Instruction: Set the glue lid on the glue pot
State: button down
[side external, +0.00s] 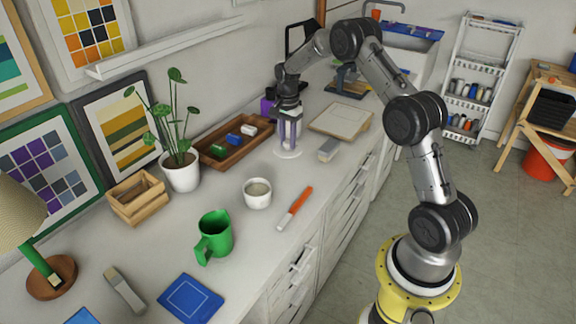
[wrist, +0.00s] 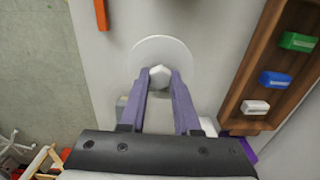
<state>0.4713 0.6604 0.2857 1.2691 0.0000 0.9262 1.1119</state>
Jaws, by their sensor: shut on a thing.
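The glue lid is a white disc (side external: 288,154) with a small knob, low over the counter beside the wooden tray. It also shows in the wrist view (wrist: 179,48), with its pale knob between my fingertips. My gripper (side external: 290,145) points down and is shut on that knob; its purple fingers show in the wrist view (wrist: 160,80). I cannot tell whether the lid touches the counter. The glue pot, a small round white pot (side external: 257,200) with an open top and greyish inside, stands upright nearer the camera, apart from the lid.
A wooden tray (side external: 213,161) with coloured blocks lies left of my gripper. A grey block (side external: 328,150) lies right of the lid. Counter between lid and pot is clear.

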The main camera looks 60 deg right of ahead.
jog(key=shift+s+f, duration=0.1)
jog(key=shift+s, duration=0.05)
jog(key=w+a+r, duration=0.1)
jog(key=a+r, duration=0.1)
jog(key=a, duration=0.6)
jog(key=a+r, duration=0.2)
jog(key=a, duration=0.5)
notch_tip(320, 180, down, 7)
jog(key=shift+a+r, duration=0.2)
jog(key=shift+a, duration=0.05)
jog(key=shift+w+f, duration=0.1)
jog(key=shift+f, duration=0.75)
jog(key=c, duration=0.5)
grip_release()
jog(key=shift+c, duration=1)
